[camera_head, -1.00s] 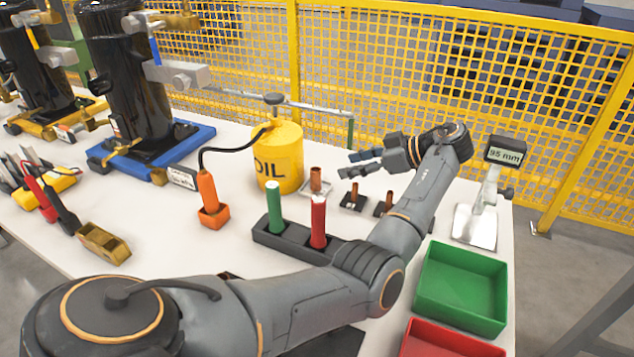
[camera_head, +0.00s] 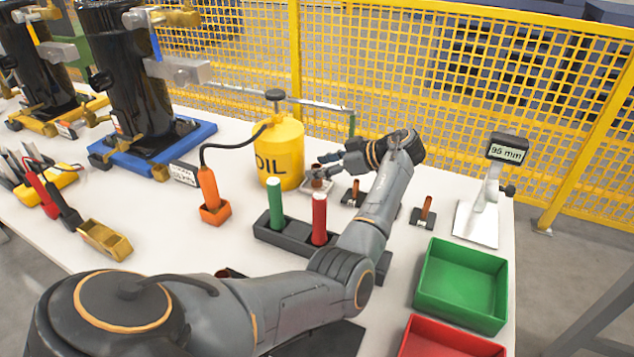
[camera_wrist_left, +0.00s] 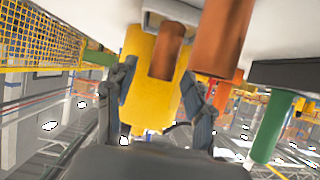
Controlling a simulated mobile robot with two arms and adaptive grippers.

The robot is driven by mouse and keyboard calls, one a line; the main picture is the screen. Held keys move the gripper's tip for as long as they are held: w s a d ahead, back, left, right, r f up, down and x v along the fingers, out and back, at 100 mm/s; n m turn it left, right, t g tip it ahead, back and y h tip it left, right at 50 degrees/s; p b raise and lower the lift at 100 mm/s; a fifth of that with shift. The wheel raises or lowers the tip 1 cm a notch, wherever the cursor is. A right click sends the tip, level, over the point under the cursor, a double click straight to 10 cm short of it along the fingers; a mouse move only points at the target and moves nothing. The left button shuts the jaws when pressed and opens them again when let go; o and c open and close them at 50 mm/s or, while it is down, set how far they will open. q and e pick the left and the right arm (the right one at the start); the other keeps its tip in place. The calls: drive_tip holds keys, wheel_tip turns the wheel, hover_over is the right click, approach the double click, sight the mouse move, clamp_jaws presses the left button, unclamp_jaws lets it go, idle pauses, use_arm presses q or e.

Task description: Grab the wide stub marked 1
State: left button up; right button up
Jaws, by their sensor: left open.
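The wide copper stub (camera_head: 315,169) stands upright on a light base (camera_head: 318,187) just in front of the yellow oil can; no mark is readable on it. My left gripper (camera_head: 326,166) reaches it from the right, fingers apart, and partly covers it in the head view. In the left wrist view, which looks upside down, a copper stub (camera_wrist_left: 167,52) shows ahead between the open fingers (camera_wrist_left: 160,103), with the yellow can behind. Contact cannot be made out. Narrower copper stubs stand on dark bases, one near the gripper (camera_head: 355,191) and one further right (camera_head: 426,209). My right gripper is not in view.
The oil can (camera_head: 281,158) stands close behind the stub. A dark rack (camera_head: 284,239) holds a green tube (camera_head: 275,204) and a red tube (camera_head: 319,216) in front. A gauge reading 95 mm (camera_head: 507,151), a green bin (camera_head: 463,285) and a red bin (camera_head: 446,340) are at right.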

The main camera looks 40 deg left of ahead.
use_arm(q)
clamp_jaws()
drive_tip(key=shift+r, duration=0.1)
